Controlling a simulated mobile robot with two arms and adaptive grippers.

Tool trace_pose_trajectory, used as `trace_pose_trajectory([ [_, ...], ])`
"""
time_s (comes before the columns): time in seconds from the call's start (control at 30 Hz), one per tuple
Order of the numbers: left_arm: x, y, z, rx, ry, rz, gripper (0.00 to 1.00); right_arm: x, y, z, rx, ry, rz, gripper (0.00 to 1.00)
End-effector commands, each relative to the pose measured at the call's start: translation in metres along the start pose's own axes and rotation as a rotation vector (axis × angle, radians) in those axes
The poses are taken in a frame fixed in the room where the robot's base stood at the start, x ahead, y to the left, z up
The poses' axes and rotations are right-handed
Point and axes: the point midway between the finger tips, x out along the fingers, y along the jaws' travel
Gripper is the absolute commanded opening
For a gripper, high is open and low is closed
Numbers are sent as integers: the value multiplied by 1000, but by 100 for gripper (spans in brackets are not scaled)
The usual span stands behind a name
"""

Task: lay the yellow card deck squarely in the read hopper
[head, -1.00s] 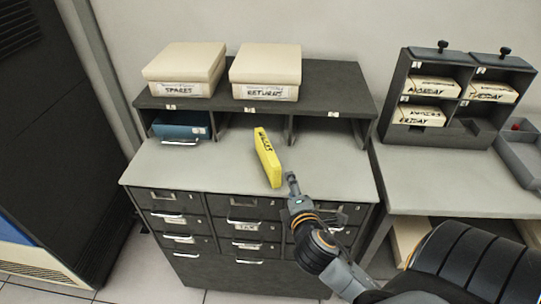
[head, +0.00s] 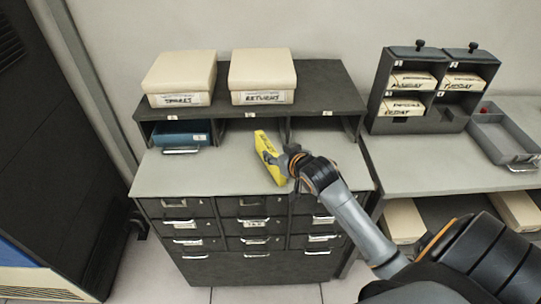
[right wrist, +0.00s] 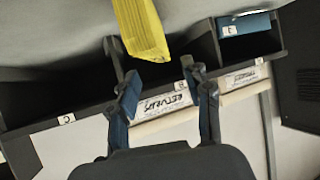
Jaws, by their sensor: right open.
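The deck lies beyond the tips, nearer the left finger. Contact cannot be told. My left gripper is not in view. I cannot make out a read hopper.
Cream boxes marked SPARES (head: 180,78) and RETURNS (head: 262,76) stand on the dark shelf (head: 318,88). A blue box (head: 182,134) fills the left cubby. A card rack (head: 381,100) and grey tray (head: 503,138) stand on the right table. The cabinet top is clear left of the deck.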

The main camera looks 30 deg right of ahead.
Motion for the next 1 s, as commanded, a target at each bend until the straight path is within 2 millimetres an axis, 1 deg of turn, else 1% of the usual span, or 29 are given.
trace_pose_trajectory([
  [0.03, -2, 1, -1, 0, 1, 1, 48, 7, 0, -1, 1, 0, 1, 49],
  [0.1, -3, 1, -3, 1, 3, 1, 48, 15, 0, -1, -1, 0, 0, 49],
  [0.27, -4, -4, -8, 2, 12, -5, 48, 23, 0, 0, -2, 0, 0, 49],
  [0.37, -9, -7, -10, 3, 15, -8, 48, 32, 1, 2, -2, -2, 1, 49],
  [0.5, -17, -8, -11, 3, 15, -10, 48, 50, 3, 6, -3, -2, 1, 49],
  [0.63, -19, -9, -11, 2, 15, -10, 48, 66, 3, 6, -2, 0, 1, 49],
  [0.77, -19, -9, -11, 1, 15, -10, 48, 72, 3, 8, -3, 1, 0, 49],
  [0.97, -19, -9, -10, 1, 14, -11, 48, 73, 3, 8, -4, 0, 0, 49],
  [1.0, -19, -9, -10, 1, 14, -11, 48, 73, 3, 8, -4, 0, 0, 45],
])
